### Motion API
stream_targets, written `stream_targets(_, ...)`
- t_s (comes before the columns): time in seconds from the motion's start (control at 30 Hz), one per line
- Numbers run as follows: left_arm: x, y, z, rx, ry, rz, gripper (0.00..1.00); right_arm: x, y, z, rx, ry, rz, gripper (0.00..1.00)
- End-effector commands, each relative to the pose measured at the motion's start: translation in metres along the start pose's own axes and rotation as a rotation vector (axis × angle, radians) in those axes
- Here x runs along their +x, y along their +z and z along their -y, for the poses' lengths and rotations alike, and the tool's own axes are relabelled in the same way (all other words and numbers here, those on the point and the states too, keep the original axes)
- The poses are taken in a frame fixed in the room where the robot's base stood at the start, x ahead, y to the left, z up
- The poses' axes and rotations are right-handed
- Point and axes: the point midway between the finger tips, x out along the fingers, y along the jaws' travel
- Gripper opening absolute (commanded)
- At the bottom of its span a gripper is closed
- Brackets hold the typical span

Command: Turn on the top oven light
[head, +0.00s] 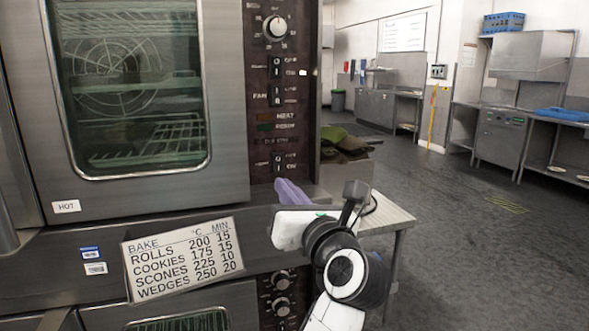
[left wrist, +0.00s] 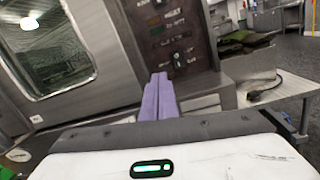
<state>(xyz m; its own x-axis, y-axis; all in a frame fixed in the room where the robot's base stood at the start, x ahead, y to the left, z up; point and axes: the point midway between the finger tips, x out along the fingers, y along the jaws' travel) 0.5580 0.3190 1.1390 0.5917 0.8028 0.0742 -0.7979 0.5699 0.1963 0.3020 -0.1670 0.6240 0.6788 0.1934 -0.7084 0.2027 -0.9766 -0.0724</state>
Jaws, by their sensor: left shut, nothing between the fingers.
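The top oven (head: 225,100) stands at left with its glass door shut. Its dark control panel (head: 262,100) carries a round knob (head: 276,28), switches marked with I and O, and small labels that are mostly hard to read. The lowest switch (head: 278,163) also shows in the left wrist view (left wrist: 179,60). My left gripper (head: 290,190) has purple fingers pressed together and empty, just below that switch in the head view. In the left wrist view the fingers (left wrist: 158,85) point up toward the panel, lower left of the switch; I cannot tell whether they touch. My right gripper is out of view.
A lower oven with its own knobs (head: 281,306) sits beneath, and a baking chart (head: 183,259) is fixed between the ovens. A small table (head: 395,216) and dark cloths (head: 343,146) are right of the panel. Open floor (head: 450,200) lies further right.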

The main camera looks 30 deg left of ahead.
Motion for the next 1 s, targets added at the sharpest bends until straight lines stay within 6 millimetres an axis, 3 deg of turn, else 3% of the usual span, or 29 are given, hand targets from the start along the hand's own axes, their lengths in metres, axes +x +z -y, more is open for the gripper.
stream_targets(0.1,-0.006,0.007,0.015,-0.148,-0.063,-0.133,0.00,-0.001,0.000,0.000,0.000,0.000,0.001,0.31)
stream_targets(0.2,-0.010,0.007,0.021,-0.191,-0.088,-0.183,0.00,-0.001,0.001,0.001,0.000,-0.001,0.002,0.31)
stream_targets(0.63,-0.005,0.006,0.022,-0.194,-0.090,-0.190,0.00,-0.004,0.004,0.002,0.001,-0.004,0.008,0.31)
stream_targets(0.77,0.011,0.004,0.023,-0.192,-0.087,-0.189,0.00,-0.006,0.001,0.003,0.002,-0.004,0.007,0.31)
stream_targets(1.0,0.061,-0.004,0.028,-0.189,-0.086,-0.187,0.00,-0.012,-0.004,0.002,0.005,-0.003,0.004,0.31)
